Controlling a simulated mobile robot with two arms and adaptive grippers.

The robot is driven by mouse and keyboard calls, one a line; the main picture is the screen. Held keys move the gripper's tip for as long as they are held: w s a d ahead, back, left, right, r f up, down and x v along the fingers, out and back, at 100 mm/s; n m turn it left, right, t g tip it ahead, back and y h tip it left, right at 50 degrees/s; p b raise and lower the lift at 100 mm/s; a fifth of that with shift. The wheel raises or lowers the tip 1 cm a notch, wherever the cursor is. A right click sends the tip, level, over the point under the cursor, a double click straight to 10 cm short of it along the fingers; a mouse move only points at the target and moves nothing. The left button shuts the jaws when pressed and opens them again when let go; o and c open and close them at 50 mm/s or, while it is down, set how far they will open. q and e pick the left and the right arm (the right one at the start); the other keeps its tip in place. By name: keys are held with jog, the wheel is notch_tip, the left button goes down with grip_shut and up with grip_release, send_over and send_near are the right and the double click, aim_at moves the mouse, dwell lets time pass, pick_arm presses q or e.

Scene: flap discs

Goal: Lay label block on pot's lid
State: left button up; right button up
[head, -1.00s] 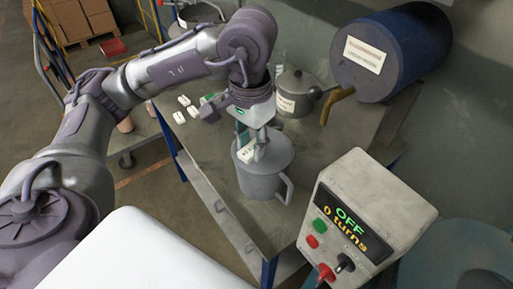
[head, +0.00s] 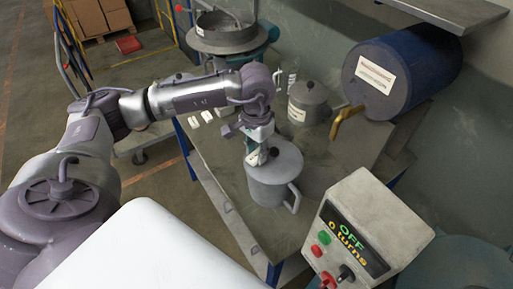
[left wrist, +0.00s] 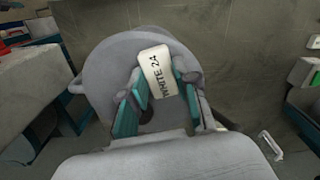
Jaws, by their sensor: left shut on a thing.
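The label block (left wrist: 158,72), a white block reading "WHITE 24", is in my left gripper (left wrist: 160,92), which is shut on it. In the left wrist view the block shows over the round grey lid (left wrist: 105,60). In the head view my left gripper (head: 258,157) is directly at the top of the grey pot (head: 270,190), with the block (head: 252,158) partly hidden by the fingers. The pot has a side handle at its right. I cannot tell whether the block touches the lid. My right gripper is not in view.
A smaller labelled pot (head: 308,103) and several white blocks (head: 206,116) stand farther back on the table (head: 222,153). A blue drum (head: 410,70) lies at the back right. A control box (head: 352,235) reading "OFF 0 turns" is at the front right.

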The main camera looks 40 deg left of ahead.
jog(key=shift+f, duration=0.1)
pick_arm(q)
jog(key=shift+f, duration=0.2)
jog(key=o, duration=0.9)
jog(key=shift+r, duration=0.1)
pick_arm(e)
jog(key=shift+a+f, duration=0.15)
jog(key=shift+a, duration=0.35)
pick_arm(q)
jog(key=shift+r, duration=0.5)
notch_tip(320, 180, up, 11)
jog(key=b, duration=0.2)
jog(key=shift+r+b, duration=0.15)
jog(key=shift+b, duration=0.15)
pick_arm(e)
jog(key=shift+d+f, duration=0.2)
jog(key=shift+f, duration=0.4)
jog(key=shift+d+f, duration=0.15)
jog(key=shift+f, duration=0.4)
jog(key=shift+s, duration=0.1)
